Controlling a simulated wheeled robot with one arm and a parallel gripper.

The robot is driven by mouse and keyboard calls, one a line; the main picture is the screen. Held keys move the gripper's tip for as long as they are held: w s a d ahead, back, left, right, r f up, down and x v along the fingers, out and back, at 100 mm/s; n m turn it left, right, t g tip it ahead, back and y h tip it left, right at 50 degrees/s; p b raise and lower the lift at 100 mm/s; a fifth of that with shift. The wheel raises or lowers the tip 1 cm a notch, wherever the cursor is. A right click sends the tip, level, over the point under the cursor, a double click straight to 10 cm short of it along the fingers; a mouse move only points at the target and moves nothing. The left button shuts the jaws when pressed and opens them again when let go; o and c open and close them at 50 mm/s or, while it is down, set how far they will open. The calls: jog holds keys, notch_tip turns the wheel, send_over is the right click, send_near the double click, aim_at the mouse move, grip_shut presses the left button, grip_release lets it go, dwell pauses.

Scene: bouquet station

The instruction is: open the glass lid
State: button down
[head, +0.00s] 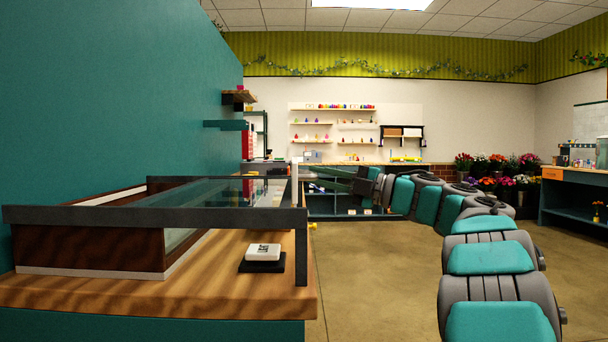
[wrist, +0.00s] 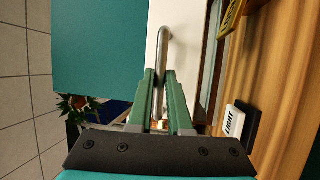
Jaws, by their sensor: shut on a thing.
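The glass lid (head: 225,192) is a clear pane over a wooden display case (head: 95,245) at the left in the head view. Dark grey bars run along its near and far sides. In the wrist view, a curved metal handle (wrist: 163,38) stands along a white strip at the case's edge. My gripper (wrist: 160,75) has its two green fingers shut on this handle. In the head view, my gripper (head: 308,172) reaches in from the right to the case's right end, where the contact is too small to make out.
The case stands on a wooden counter (head: 150,295) against a teal wall. A white LIGHT switch (head: 263,252) on a black base sits on the counter, and also shows in the wrist view (wrist: 234,120). Open floor (head: 380,270) lies right of the counter. Flowers (head: 495,170) stand farther back.

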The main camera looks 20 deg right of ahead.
jog(key=shift+s+d, duration=0.3)
jog(key=shift+d, duration=0.6)
jog(key=c, duration=0.8)
grip_release()
jog(key=shift+c, duration=0.2)
jog(key=v, duration=0.7)
jog(key=shift+s+d+b, duration=0.2)
jog(key=shift+d+b, duration=0.1)
jog(key=shift+b, duration=0.15)
jog(key=shift+f, duration=0.1)
